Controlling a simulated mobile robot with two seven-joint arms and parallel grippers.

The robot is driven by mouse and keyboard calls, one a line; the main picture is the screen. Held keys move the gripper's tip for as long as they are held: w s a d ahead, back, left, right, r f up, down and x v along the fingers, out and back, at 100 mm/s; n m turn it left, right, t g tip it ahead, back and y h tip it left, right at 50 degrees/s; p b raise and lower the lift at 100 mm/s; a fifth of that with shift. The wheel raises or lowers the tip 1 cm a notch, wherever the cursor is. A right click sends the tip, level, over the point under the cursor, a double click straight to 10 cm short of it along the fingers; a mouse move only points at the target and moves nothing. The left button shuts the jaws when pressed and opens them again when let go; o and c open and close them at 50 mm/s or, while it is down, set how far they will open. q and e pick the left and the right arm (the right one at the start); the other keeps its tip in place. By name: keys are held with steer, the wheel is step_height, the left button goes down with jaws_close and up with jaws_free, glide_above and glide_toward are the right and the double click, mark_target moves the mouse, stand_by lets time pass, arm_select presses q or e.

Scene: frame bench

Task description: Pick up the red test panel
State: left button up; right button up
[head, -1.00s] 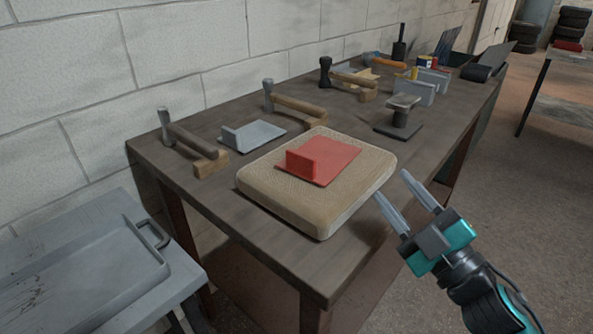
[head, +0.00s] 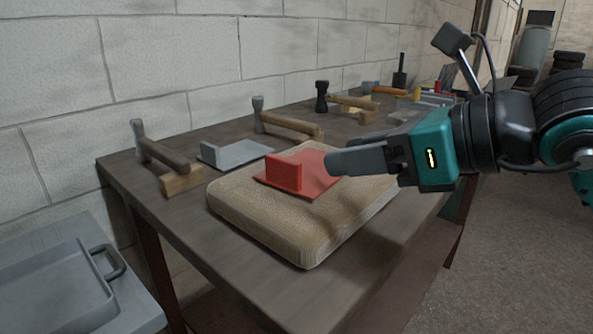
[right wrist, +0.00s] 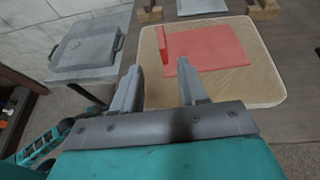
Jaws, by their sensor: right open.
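The red test panel (head: 311,182) is a flat red plate with an upright red block at its left edge. It lies on a tan padded cushion (head: 270,219) on the bench. It also shows in the right wrist view (right wrist: 212,52), ahead of the fingertips. My right gripper (head: 333,163) comes in from the right, its fingers pointing left at the panel's right side and hiding part of it. In the right wrist view the two fingers of the right gripper (right wrist: 162,79) are apart with nothing between them.
A grey panel (head: 236,153) lies behind the cushion on the dark bench (head: 190,228). Several hammers on wooden rests line the wall side, one nearby (head: 163,153). A grey table with a tray (head: 72,290) stands at lower left. The bench front is clear.

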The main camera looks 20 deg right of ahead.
mark_target(267, 168)
steer(key=w+p, duration=0.1)
steer(key=p, duration=0.2)
steer(key=shift+a+r, duration=0.1)
steer(key=shift+a, duration=0.3)
steer(key=shift+w+a+p, duration=0.15)
steer(key=shift+a+p, duration=0.1)
steer(key=shift+p, duration=0.95)
steer(key=x, duration=0.5)
steer(key=shift+d+f, duration=0.1)
steer(key=shift+f, duration=0.25)
steer(key=shift+x, duration=2.85)
steer(key=shift+d+f, duration=0.1)
steer(key=shift+d, duration=0.15)
steer(key=shift+c, duration=0.2)
steer(key=c, duration=0.3)
jaws_close()
